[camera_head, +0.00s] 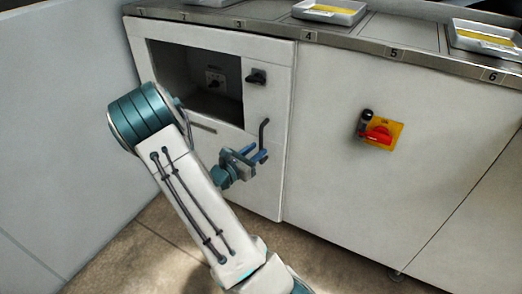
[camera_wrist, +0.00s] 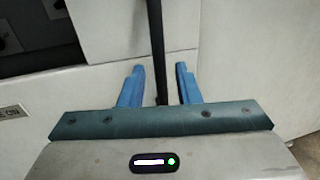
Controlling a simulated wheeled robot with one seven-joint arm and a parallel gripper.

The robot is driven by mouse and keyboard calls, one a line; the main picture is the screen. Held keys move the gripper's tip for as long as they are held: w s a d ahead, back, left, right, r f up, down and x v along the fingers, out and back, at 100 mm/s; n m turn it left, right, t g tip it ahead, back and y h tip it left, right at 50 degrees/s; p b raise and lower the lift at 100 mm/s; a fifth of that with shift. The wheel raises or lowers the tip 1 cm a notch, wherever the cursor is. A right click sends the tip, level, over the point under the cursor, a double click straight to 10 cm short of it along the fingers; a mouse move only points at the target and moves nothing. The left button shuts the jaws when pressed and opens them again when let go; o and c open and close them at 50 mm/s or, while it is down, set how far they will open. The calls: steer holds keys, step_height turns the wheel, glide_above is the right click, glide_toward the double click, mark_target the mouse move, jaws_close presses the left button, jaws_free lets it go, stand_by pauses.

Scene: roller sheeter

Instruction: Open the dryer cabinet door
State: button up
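The white dryer cabinet door (camera_head: 272,108) is at the left of the machine front, with a dark recess in its upper part. It appears shut. A dark vertical bar handle (camera_head: 264,135) is on its right side. My gripper (camera_head: 257,156) is at the lower part of this handle. In the wrist view the handle (camera_wrist: 155,45) runs down between my two blue fingers (camera_wrist: 158,84), with a gap on each side. The fingers are open. The handle's lower end is partly hidden near the gripper's body.
A black knob (camera_head: 256,77) is above the handle. A red switch on a yellow plate (camera_head: 379,134) is on the panel to the right. Metal trays (camera_head: 330,12) sit on the numbered counter (camera_head: 350,44). A grey wall (camera_head: 50,130) stands close on the left.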

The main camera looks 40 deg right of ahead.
mark_target(261, 146)
steer(key=shift+w+d, duration=0.2)
steer(key=shift+d, duration=0.6)
steer(key=shift+w+d, duration=0.15)
steer(key=shift+d, duration=0.65)
